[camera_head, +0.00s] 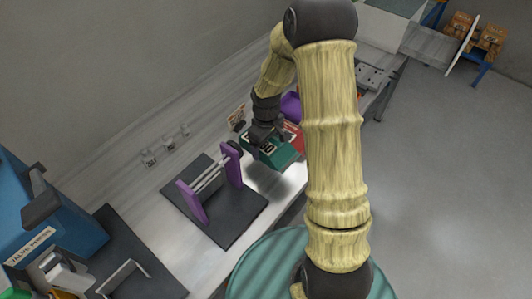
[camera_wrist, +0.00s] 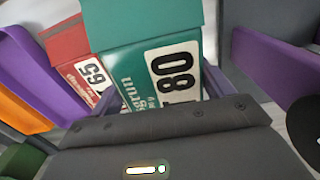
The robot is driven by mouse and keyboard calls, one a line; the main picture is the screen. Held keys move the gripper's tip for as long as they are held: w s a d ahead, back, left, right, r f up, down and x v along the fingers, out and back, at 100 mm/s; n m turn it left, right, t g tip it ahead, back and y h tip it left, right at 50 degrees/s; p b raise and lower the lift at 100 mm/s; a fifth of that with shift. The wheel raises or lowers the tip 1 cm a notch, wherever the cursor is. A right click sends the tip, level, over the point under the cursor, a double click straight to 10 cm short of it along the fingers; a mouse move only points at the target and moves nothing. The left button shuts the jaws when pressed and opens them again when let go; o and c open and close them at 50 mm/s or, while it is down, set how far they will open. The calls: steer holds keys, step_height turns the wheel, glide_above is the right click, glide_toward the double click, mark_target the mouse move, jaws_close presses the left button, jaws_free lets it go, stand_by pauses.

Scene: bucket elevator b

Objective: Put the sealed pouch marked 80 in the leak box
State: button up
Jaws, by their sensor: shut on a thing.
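The green pouch marked 80 (camera_wrist: 140,62) fills the middle of the wrist view, its label facing the camera. My gripper (camera_wrist: 155,97) is shut on it, with a purple finger at each side. In the head view my gripper (camera_head: 263,136) is over the bench, with the green pouch (camera_head: 275,153) just below it, partly hidden by the fingers. I cannot tell whether the pouch touches the bench. No box with a readable leak label shows; my arm hides part of the bench.
A red pouch marked 65 (camera_wrist: 75,45) is close beside the green one. A purple container (camera_head: 290,105) is behind. A purple-posted stand on a dark plate (camera_head: 238,222) is left of the pouch. A blue valve box (camera_head: 60,215) is at far left. Small clear jars (camera_head: 168,142) stand near the wall.

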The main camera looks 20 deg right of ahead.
steer(key=shift+r, duration=1.05)
